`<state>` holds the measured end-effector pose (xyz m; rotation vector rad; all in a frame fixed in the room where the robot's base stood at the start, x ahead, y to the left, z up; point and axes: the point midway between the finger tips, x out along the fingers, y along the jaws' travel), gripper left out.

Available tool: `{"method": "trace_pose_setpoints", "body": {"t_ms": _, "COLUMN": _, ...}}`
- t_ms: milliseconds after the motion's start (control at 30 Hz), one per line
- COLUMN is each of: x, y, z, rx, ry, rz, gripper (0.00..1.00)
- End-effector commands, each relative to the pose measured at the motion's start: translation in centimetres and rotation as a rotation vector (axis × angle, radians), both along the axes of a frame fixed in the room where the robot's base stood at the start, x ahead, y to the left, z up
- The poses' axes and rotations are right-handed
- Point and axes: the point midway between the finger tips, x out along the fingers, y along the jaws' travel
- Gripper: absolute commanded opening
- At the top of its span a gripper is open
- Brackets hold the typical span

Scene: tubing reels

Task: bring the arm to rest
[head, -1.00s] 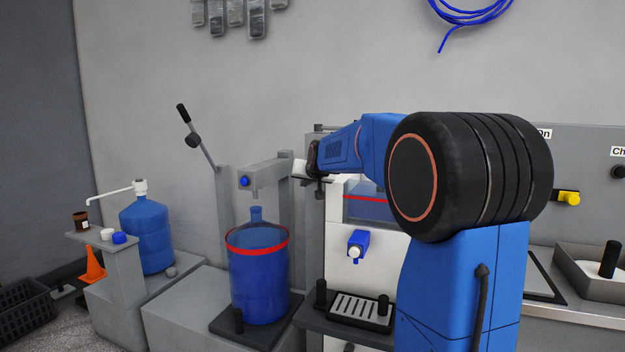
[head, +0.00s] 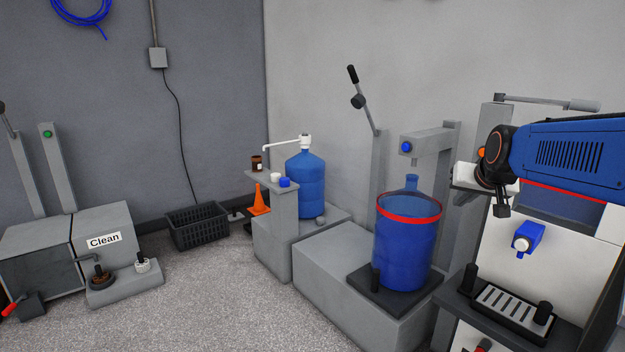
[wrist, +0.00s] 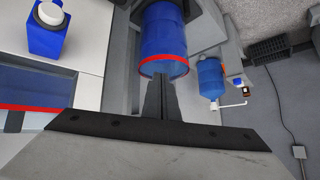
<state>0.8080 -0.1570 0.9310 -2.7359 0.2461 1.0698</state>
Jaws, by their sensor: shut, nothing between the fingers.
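My blue arm (head: 565,155) reaches in from the right of the head view, its dark wrist end in front of the machine with the white front. In the wrist view my gripper (wrist: 163,82) shows as two dark fingers lying together, shut with nothing between them. Beyond the fingertips in that view is the large blue jug with a red band (wrist: 163,45); the fingers overlap its edge in the picture, and I cannot tell the gap. The same jug (head: 408,250) stands upright on a dark plate in the head view. The fingers are hard to make out in the head view.
A blue tap (head: 528,236) and a drip tray (head: 515,308) are on the machine near my arm. A pump-topped bottle (head: 305,185), an orange cone (head: 259,199) and a black crate (head: 197,228) stand farther left. A "Clean" box (head: 105,241) is at far left. The middle floor is open.

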Motion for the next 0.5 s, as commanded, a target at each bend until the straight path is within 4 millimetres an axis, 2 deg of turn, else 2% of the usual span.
{"method": "trace_pose_setpoints", "body": {"t_ms": 33, "x": -2.2, "y": 1.1, "z": -0.7, "rx": -0.003, "ry": 0.022, "rz": 0.019, "gripper": 0.0}}
{"method": "trace_pose_setpoints", "body": {"t_ms": 200, "x": -9.3, "y": 4.0, "z": -3.8, "rx": -0.015, "ry": 0.113, "rz": 0.077, "gripper": 0.0}}
{"method": "trace_pose_setpoints", "body": {"t_ms": 500, "x": -21.8, "y": 7.5, "z": -10.5, "rx": -0.043, "ry": 0.272, "rz": 0.174, "gripper": 0.0}}
